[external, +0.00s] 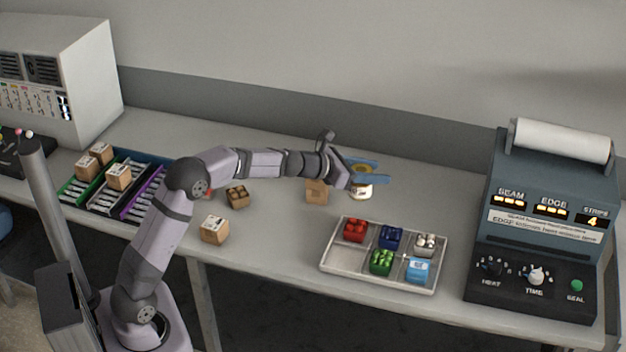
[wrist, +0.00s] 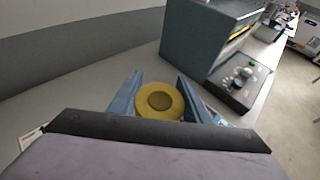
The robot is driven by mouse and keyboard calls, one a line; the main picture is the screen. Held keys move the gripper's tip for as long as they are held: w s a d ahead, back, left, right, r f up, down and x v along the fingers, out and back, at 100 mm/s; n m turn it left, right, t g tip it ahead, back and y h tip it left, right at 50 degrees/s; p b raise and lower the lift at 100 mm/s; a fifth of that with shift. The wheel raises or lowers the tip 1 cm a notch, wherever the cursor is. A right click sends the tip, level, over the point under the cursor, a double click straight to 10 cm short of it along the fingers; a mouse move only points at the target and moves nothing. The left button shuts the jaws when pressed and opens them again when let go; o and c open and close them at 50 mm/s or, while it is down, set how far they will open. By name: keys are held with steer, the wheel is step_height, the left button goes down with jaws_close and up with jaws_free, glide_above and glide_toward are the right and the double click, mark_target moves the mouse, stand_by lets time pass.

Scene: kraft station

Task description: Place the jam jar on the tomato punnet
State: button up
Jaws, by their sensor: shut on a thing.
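My gripper (external: 364,174) has blue fingers and is shut on the jam jar (external: 361,193), a pale jar with a gold-yellow lid. The jar is upright above the back of the table, behind the tray. In the wrist view its round lid (wrist: 160,100) sits between the two fingers (wrist: 158,82). A small red container with red round tops (external: 355,230) stands in the tray's back left compartment and looks like the tomato punnet. It is in front of the held jar and apart from it. The wrist view does not show it clearly.
The grey tray (external: 330,262) also holds blue, white, green and light-blue items. A cardboard box (external: 317,191) stands just left of the jar. A brown container (external: 237,197) and a box (external: 214,230) are further left. A large sealing machine (external: 545,225) stands at right.

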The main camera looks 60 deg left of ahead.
steer(key=shift+a+f+n+y, duration=0.1)
steer(key=shift+a+n+y, duration=0.2)
steer(key=shift+a+y, duration=0.1)
steer(key=shift+f+b, duration=1.3)
steer(key=shift+f, duration=3.7)
steer(key=shift+f, duration=0.2)
steer(key=o, duration=1.4)
steer(key=shift+s, duration=0.1)
steer(key=shift+c, duration=0.2)
steer(key=shift+s+r, duration=0.1)
steer(key=shift+r, duration=0.05)
steer(key=b+v, duration=0.2)
steer(key=v, duration=0.9)
steer(key=shift+s+b, duration=0.35)
steer(key=shift+s, duration=0.05)
steer(key=shift+r, duration=0.1)
